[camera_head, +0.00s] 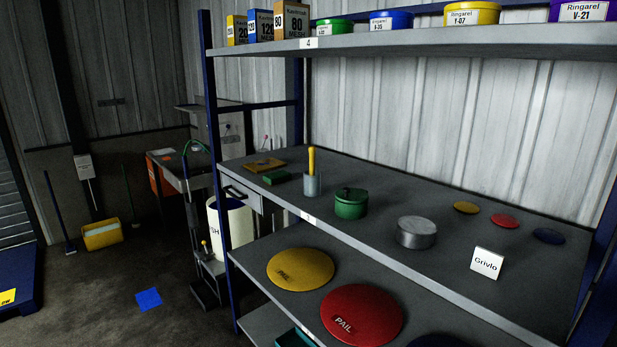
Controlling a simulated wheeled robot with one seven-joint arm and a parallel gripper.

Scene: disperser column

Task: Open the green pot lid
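A small round green pot (350,206) stands upright on the middle shelf. Its green lid (351,194) sits on top, and a dark mark or knob shows on the lid. The lid looks closed on the pot. My gripper and arm are not in this view.
On the same shelf (390,195), a grey cup (312,184) with a yellow stick stands left of the pot and a metal tin (417,232) to its right. A white "Grivlo" card (487,262) is near the front edge. A blue post (214,130) and the upper shelf (450,42) bound the space.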

